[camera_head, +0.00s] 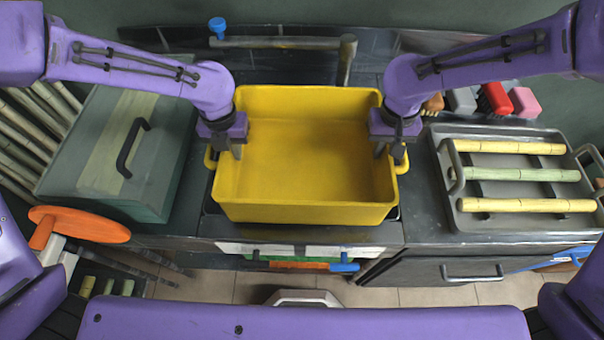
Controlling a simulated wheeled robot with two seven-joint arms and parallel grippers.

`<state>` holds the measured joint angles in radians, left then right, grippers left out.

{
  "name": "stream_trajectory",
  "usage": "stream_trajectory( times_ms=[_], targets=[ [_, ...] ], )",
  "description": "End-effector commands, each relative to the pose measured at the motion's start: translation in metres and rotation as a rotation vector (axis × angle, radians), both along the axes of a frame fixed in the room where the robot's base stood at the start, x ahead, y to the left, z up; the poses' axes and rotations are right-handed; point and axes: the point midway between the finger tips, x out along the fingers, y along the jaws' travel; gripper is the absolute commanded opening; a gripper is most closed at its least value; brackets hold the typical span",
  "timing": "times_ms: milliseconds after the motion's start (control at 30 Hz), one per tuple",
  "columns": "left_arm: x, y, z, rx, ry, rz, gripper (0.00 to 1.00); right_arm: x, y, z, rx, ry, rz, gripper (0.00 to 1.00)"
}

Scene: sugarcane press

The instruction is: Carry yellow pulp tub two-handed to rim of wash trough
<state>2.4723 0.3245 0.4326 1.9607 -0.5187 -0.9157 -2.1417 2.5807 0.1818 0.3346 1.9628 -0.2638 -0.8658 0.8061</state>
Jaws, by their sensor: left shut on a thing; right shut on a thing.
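The yellow pulp tub (300,212) is in the middle of the head view, upright, and looks empty inside. My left gripper (232,152) is shut on the tub's left side, by its yellow side handle. My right gripper (388,150) is shut on the right side, by the other handle. The fingertips are partly hidden by the grippers and the rim. The dark wash trough (210,225) shows only at its edges under and around the tub. I cannot tell whether the tub touches its rim.
A tap pipe (280,43) with a blue knob (217,26) stands behind the tub. A lidded green box (110,160) is at left, above an orange wheel (90,224). A grey tray (450,215) with three cane pieces is at right. Brushes (495,98) lie behind it.

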Motion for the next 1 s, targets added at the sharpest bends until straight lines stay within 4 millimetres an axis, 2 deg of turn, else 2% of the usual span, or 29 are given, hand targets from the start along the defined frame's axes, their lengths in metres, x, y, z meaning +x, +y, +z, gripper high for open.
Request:
stream_trajectory(
  times_ms=[33,200,300,600,733,1000],
  targets=[
    [0.0,0.0,-0.011,0.001,0.0,0.0,0.0,0.0,0.0,-0.011,-0.001,-0.001,0.0,0.0],
    [0.0,0.0,-0.028,0.001,0.0,0.0,0.0,0.0,0.0,-0.028,-0.001,-0.001,0.0,0.0],
    [0.0,0.0,-0.022,0.001,0.0,0.0,0.35,0.0,0.0,-0.022,-0.001,-0.001,0.0,0.35],
    [0.0,0.0,-0.019,0.0,-0.001,0.0,0.35,0.0,0.0,-0.022,-0.001,0.0,0.0,0.35],
    [0.001,0.0,0.001,-0.001,-0.005,0.001,0.35,0.0,0.0,-0.022,-0.001,0.0,0.0,0.35],
    [0.001,0.0,0.068,-0.001,-0.005,0.0,0.35,0.0,0.0,-0.022,0.0,0.0,0.0,0.35]
  ],
)
